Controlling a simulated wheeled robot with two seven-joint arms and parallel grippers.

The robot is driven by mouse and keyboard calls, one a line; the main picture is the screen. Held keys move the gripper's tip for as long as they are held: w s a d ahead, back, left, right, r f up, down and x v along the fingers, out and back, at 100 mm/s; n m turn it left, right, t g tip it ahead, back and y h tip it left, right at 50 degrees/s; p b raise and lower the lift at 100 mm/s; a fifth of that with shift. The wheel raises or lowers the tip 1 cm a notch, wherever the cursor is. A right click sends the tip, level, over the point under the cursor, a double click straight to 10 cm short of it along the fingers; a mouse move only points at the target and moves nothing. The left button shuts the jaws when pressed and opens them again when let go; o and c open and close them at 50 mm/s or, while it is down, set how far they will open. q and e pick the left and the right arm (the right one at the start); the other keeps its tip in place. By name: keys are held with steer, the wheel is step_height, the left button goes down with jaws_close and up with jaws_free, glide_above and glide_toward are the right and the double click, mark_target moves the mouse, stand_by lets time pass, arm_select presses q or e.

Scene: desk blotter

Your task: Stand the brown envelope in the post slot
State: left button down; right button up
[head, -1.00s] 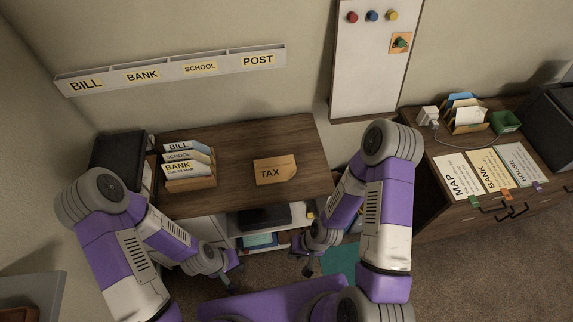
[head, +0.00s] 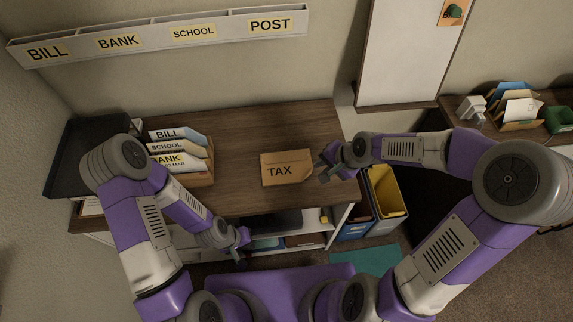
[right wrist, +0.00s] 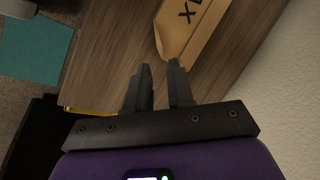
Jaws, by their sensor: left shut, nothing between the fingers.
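The brown envelope marked TAX (head: 287,169) lies flat on the wooden desk, right of its middle. It also shows at the top of the right wrist view (right wrist: 193,28). The post slot (head: 270,24) is the right-hand compartment of the grey wall rack above the desk. My right gripper (head: 322,170) is just right of the envelope, near the desk's right side. In the right wrist view its fingers (right wrist: 160,88) are apart with nothing between them, and the envelope lies beyond the tips. My left gripper (head: 241,256) is shut and empty in front of the desk's front edge.
A file holder (head: 190,158) with several labelled envelopes stands at the desk's left. The rack's other compartments read BILL, BANK and SCHOOL. A whiteboard (head: 408,55) hangs on the wall at right. Open shelves are under the desk, with bins (head: 385,195) to their right.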

mark_target(310, 174)
steer(key=b+x, duration=0.1)
steer(key=x, duration=0.1)
steer(key=b+x, duration=0.2)
steer(key=x, duration=0.1)
steer(key=shift+s+a+f, duration=0.3)
steer(key=shift+a, duration=0.15)
steer(key=shift+w+a+f, duration=0.1)
steer(key=shift+w+f, duration=0.1)
steer(key=shift+f, duration=0.1)
steer(key=shift+r, duration=0.1)
jaws_close()
